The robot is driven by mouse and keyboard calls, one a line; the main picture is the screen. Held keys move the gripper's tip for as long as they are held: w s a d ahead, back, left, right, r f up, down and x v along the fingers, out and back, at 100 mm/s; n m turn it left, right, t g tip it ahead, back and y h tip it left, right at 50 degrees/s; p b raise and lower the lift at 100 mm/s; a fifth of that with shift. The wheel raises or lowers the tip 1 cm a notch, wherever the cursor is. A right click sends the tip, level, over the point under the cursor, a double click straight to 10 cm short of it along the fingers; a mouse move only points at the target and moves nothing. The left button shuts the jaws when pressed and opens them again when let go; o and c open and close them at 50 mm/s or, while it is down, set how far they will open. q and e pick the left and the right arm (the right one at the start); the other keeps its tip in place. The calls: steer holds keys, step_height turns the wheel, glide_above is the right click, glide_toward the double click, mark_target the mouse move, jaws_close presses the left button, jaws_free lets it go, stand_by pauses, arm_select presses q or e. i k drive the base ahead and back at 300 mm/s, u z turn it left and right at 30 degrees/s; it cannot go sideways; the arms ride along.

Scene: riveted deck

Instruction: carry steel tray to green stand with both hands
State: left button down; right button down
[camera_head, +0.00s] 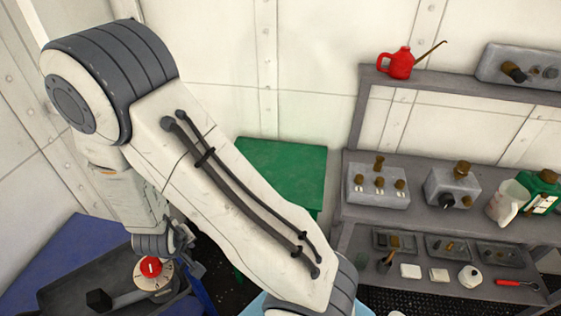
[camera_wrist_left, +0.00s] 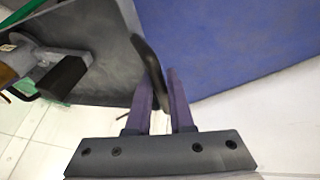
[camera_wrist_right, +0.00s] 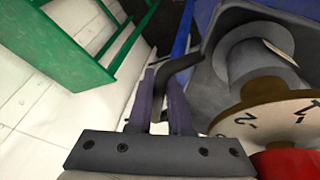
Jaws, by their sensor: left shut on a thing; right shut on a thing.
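The dark grey steel tray (camera_head: 72,283) is at the lower left of the head view, partly cut off by the frame. It overlaps the blue stand (camera_head: 75,245); I cannot tell whether it touches it. A dial with a red knob (camera_head: 150,267) and a black-headed hammer (camera_head: 98,299) lie in the tray. My right gripper (camera_head: 183,243) is at its right end, shut on a tray handle in the right wrist view (camera_wrist_right: 166,82). My left gripper (camera_wrist_left: 162,80) is shut on the other handle in the left wrist view. The green stand (camera_head: 285,170) stands behind my arm, its visible top bare.
A grey shelf unit (camera_head: 350,165) on the right holds a red oil can (camera_head: 397,63), grey control boxes (camera_head: 378,186), a green bottle (camera_head: 541,190) and small trays. White riveted walls close the back and left. My right arm hides the middle.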

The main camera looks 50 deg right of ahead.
mark_target(309, 169)
steer(key=z, duration=0.5)
steer(key=i, duration=0.6)
steer(key=z, duration=1)
steer(key=i, duration=0.65)
steer(key=z, duration=0.35)
